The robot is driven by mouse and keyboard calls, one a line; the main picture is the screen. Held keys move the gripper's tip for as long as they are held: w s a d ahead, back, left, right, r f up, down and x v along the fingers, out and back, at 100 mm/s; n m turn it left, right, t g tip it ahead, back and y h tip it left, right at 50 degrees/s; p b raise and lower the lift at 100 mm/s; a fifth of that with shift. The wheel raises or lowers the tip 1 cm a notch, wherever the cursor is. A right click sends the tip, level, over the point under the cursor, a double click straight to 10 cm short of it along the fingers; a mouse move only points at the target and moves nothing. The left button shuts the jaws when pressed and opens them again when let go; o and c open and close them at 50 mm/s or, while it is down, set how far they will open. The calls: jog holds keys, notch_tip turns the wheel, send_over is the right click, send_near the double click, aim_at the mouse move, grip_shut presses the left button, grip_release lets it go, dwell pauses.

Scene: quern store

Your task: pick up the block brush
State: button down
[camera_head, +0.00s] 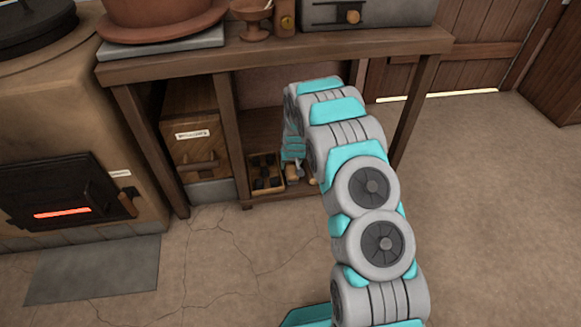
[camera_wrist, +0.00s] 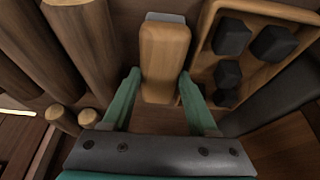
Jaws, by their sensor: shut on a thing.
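The block brush (camera_wrist: 165,62) is a light wooden block with a pale grey edge at its far end, in the top middle of the wrist view. My gripper (camera_wrist: 160,78) has its two green fingers on either side of the block, shut on it. In the head view my gripper (camera_head: 293,167) reaches down under the table, at the lower shelf. There the brush is small and mostly hidden by my arm and fingers. I cannot tell whether it still touches the shelf.
A wooden tray (camera_wrist: 258,8) with several dark blocks lies close to the right of the brush. Thick wooden cylinders (camera_wrist: 84,38) lie to the left. The table (camera_head: 270,52) is overhead, with a table leg (camera_head: 412,110) at right. A stove (camera_head: 60,130) with a glowing slot stands left.

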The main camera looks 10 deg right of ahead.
aim_at(291, 166)
jog(key=shift+r, duration=0.15)
notch_tip(291, 166, up, 4)
jog(key=shift+f+p, duration=0.1)
jog(key=shift+p, duration=0.25)
jog(key=s+r+p, duration=0.1)
jog(key=s, duration=1.5)
